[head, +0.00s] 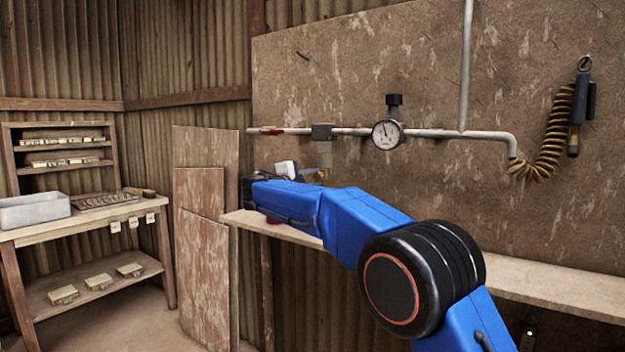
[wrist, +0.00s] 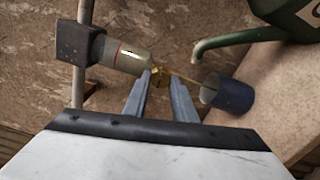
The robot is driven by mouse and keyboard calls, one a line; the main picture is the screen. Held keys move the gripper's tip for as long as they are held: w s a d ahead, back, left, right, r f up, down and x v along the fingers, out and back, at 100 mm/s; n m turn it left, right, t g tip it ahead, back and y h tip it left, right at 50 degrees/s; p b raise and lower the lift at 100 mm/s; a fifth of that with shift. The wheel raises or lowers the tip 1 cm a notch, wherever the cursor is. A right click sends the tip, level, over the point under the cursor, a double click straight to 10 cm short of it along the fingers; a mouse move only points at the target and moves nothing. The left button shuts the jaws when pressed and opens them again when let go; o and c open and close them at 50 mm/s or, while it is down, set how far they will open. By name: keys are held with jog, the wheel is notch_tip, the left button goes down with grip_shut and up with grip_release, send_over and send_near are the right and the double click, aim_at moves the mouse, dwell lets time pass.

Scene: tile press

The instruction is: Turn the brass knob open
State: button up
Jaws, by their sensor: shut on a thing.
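The small brass knob (wrist: 160,76) is at the lower end of the pale, cloudy bowl (wrist: 128,59), which hangs under a dark block (wrist: 80,44) on the pipe. My gripper (wrist: 161,82) has its two grey fingers shut on the knob, one on each side. A thin brass-coloured piece runs from the knob to the right in the wrist view. In the head view the bowl (head: 324,153) shows beside my blue arm, and the arm hides most of the fingers. How far the knob is turned I cannot tell.
A dark blue cup (wrist: 236,95) stands close to the right finger. A green can (wrist: 295,18) with a spout is above it in the wrist view. A gauge (head: 387,133) and a red lever (head: 272,131) are on the wall pipe. The shelf (head: 540,279) is mostly bare at right.

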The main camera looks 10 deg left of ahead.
jog(key=shift+a, duration=0.1)
jog(key=o, duration=1)
jog(key=shift+o, duration=0.2)
jog(key=v, duration=1.7)
jog(key=shift+s, duration=0.25)
jog(key=shift+a+f, duration=0.1)
